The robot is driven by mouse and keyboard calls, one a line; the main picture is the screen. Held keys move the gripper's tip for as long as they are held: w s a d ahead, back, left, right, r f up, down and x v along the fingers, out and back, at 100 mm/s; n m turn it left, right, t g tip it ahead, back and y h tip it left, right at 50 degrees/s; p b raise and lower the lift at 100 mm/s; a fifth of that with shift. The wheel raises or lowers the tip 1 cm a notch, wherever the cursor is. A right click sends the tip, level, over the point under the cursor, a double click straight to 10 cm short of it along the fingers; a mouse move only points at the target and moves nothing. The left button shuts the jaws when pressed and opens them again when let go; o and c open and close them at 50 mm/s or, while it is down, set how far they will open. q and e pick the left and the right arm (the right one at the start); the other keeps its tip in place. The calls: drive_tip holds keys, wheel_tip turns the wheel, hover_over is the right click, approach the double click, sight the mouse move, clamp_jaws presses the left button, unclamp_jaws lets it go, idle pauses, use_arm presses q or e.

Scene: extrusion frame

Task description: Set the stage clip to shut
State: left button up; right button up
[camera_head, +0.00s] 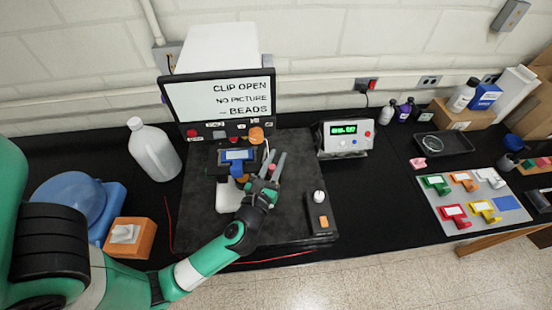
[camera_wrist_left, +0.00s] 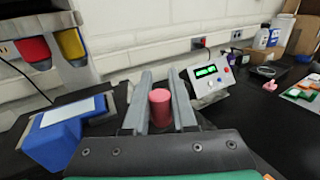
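The screen (camera_head: 220,101) reads "CLIP OPEN", "NO PICTURE" and "BEADS". Below it, the dark stage holds a blue piece with a pale label (camera_head: 237,155), which also shows in the left wrist view (camera_wrist_left: 55,145). My left gripper (camera_head: 274,163) is just right of the stage, its fingers open and pointing toward the wall. A red cylindrical knob (camera_wrist_left: 160,107) stands between the two fingers in the left wrist view, with a gap on each side. It may be the stage clip's handle; its base is hidden. My right gripper is not in view.
A meter box with a green display (camera_head: 345,137) stands to the right. A white bottle (camera_head: 154,150) and an orange tissue box (camera_head: 131,236) are at the left. A grey panel with coloured clips (camera_head: 455,212) lies far right.

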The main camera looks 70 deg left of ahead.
use_arm(q)
clamp_jaws()
drive_tip(key=shift+w+n+g+y, duration=0.1)
drive_tip(key=shift+n+g+y, duration=0.2)
drive_tip(key=shift+w+a+f+n+g+y+b, duration=0.1)
drive_tip(key=shift+a+n+g+y+b, duration=0.05)
drive_tip(key=shift+n+g+y+b, duration=0.4)
drive_tip(key=shift+w+a+n+g+y+b, duration=0.15)
drive_tip(key=shift+n+g+y+b, duration=0.15)
drive_tip(key=shift+g, duration=0.35)
drive_tip(key=a+n+g+b, duration=0.1)
drive_tip(key=n+g+b, duration=0.2)
drive_tip(key=g+b, duration=0.1)
drive_tip(key=a+n+g+y+b, duration=0.1)
drive_tip(key=n+g+b, duration=0.2)
drive_tip(key=g+b, duration=0.2)
drive_tip(key=n+g+b, duration=0.3)
drive_tip(key=g+b, duration=0.1)
drive_tip(key=shift+s+a+f+y+b, duration=0.2)
drive_tip(key=shift+a+y+b, duration=0.1)
drive_tip(key=shift+a+y, duration=0.1)
drive_tip(key=shift+a+r+n+g+h+b, duration=0.2)
drive_tip(key=shift+n+g+b, duration=0.25)
drive_tip(key=shift+g+b, duration=0.35)
drive_tip(key=shift+r, duration=0.1)
drive_tip(key=o, duration=0.6)
unclamp_jaws()
drive_tip(key=shift+s, duration=0.1)
